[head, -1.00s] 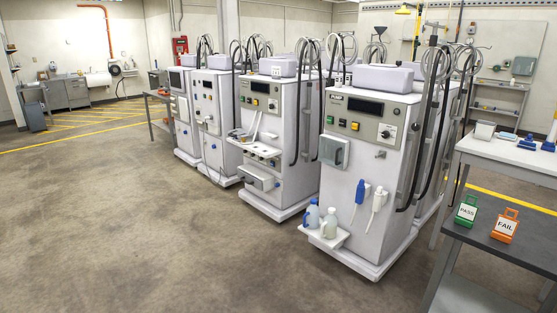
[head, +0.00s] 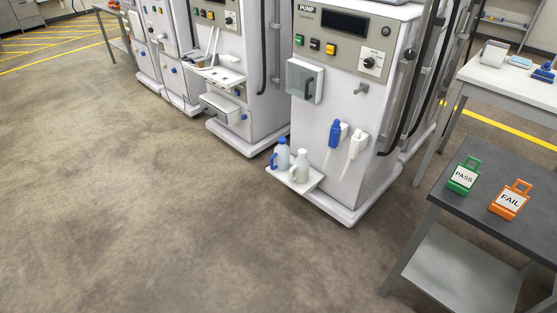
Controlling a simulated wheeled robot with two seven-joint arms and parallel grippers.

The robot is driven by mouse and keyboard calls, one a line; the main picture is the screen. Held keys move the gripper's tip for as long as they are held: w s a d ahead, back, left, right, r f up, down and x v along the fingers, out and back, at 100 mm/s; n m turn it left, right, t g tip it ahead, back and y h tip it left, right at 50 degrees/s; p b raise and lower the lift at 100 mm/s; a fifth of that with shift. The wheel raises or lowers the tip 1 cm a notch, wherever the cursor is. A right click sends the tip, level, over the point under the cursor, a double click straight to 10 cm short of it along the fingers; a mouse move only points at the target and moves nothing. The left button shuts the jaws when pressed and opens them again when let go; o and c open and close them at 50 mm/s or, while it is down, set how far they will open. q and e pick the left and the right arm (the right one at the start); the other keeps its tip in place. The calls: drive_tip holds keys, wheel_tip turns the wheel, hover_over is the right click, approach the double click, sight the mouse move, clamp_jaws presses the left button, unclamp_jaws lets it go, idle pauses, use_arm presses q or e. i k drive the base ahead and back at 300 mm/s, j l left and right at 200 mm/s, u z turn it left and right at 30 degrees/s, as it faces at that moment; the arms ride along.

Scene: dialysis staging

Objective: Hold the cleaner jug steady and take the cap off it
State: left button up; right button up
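Two jugs stand upright side by side on a small low white shelf (head: 309,187) at the front foot of the nearest dialysis machine. The left jug (head: 281,160) is bluish with a blue cap and a blue handle. The right jug (head: 300,168) is off-white with a pale top. No label is readable, so I cannot tell which one is the cleaner jug. Both caps appear to be on. Neither of my grippers is in the head view.
The dialysis machine (head: 350,100) carries a blue connector (head: 335,134) and a white connector (head: 357,143) above the shelf. A dark table (head: 482,222) at right holds a green PASS tag (head: 463,176) and an orange FAIL tag (head: 510,200). The floor (head: 150,200) in front is clear.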

sight(280, 158)
drive_tip(key=i+l, duration=0.1)
drive_tip(key=i+j+z, duration=0.1)
drive_tip(key=z, duration=0.3)
drive_tip(key=i+j+z, duration=0.15)
drive_tip(key=z, duration=0.25)
drive_tip(key=i+j+z, duration=0.15)
drive_tip(key=j, duration=0.25)
drive_tip(key=i+j+z, duration=0.1)
drive_tip(key=j, duration=0.25)
drive_tip(key=i+j+z, duration=0.15)
drive_tip(key=j, duration=0.25)
drive_tip(key=i+j+z, duration=0.1)
drive_tip(key=j, duration=0.35)
drive_tip(key=i+j+z, duration=0.15)
drive_tip(key=j, duration=0.25)
drive_tip(key=k, duration=0.05)
